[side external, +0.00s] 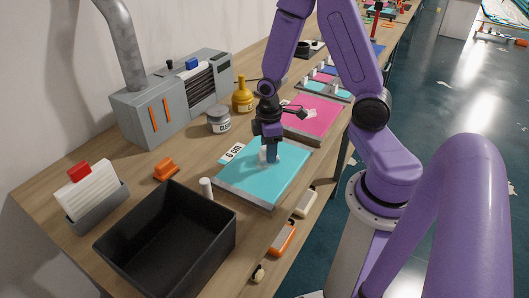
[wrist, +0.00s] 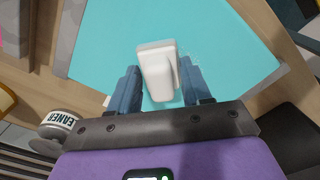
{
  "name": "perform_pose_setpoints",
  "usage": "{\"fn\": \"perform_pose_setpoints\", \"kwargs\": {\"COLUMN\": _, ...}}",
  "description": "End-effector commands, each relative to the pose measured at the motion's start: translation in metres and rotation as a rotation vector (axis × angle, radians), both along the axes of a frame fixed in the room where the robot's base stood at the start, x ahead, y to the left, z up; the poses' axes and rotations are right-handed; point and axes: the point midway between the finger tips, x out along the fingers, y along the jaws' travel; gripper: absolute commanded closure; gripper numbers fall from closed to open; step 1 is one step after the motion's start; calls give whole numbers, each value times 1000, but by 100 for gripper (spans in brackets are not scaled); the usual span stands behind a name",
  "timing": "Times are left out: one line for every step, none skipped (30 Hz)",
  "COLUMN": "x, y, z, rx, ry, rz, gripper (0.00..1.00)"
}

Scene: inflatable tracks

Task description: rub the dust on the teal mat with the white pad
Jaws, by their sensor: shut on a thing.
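The teal mat (side external: 262,178) lies flat on the wooden bench with a grey edge strip along its front side. It fills much of the wrist view (wrist: 225,40). My gripper (side external: 269,152) is low over the mat's far part, fingers pointing down. In the wrist view, its two blue fingers (wrist: 158,88) are shut on the white pad (wrist: 157,62), one on each side. The pad (side external: 262,154) is partly hidden by the fingers in the side view. I cannot tell whether it touches the mat. Faint pale marks, perhaps dust, show just right of the pad in the wrist view.
A black bin (side external: 165,240) stands at the near left, beside a short white cylinder (side external: 206,188). A grey cleaner jar (side external: 219,120) and a yellow bottle (side external: 242,96) stand behind the mat. A pink mat (side external: 313,118) lies farther along the bench.

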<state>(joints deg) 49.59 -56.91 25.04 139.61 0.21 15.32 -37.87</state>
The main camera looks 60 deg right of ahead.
Motion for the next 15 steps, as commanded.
{"fn": "perform_pose_setpoints", "kwargs": {"x": 0, "y": -4, "z": 0, "rx": -1, "ry": 1, "rz": -2, "gripper": 80}}
{"fn": "perform_pose_setpoints", "kwargs": {"x": 0, "y": -7, "z": 0, "rx": 0, "ry": 0, "rz": -3, "gripper": 80}}
{"fn": "perform_pose_setpoints", "kwargs": {"x": 0, "y": -10, "z": 0, "rx": 0, "ry": 0, "rz": -4, "gripper": 80}}
{"fn": "perform_pose_setpoints", "kwargs": {"x": 0, "y": -12, "z": 0, "rx": 0, "ry": 0, "rz": -3, "gripper": 80}}
{"fn": "perform_pose_setpoints", "kwargs": {"x": 0, "y": -14, "z": 0, "rx": 0, "ry": 0, "rz": -3, "gripper": 80}}
{"fn": "perform_pose_setpoints", "kwargs": {"x": 0, "y": -17, "z": 0, "rx": 0, "ry": 0, "rz": -3, "gripper": 80}}
{"fn": "perform_pose_setpoints", "kwargs": {"x": 0, "y": -19, "z": 0, "rx": 0, "ry": 0, "rz": -4, "gripper": 80}}
{"fn": "perform_pose_setpoints", "kwargs": {"x": 0, "y": -20, "z": 0, "rx": 0, "ry": 0, "rz": -2, "gripper": 80}}
{"fn": "perform_pose_setpoints", "kwargs": {"x": 0, "y": -18, "z": 0, "rx": 0, "ry": 0, "rz": 0, "gripper": 80}}
{"fn": "perform_pose_setpoints", "kwargs": {"x": 0, "y": -14, "z": 0, "rx": 0, "ry": 0, "rz": 4, "gripper": 80}}
{"fn": "perform_pose_setpoints", "kwargs": {"x": 0, "y": -12, "z": 0, "rx": -1, "ry": 1, "rz": 4, "gripper": 80}}
{"fn": "perform_pose_setpoints", "kwargs": {"x": 0, "y": -8, "z": 0, "rx": 0, "ry": 1, "rz": 3, "gripper": 80}}
{"fn": "perform_pose_setpoints", "kwargs": {"x": 0, "y": -6, "z": 0, "rx": -1, "ry": 1, "rz": 4, "gripper": 80}}
{"fn": "perform_pose_setpoints", "kwargs": {"x": 0, "y": -4, "z": 0, "rx": -1, "ry": 1, "rz": 4, "gripper": 80}}
{"fn": "perform_pose_setpoints", "kwargs": {"x": 0, "y": 0, "z": 0, "rx": -1, "ry": 1, "rz": 3, "gripper": 80}}
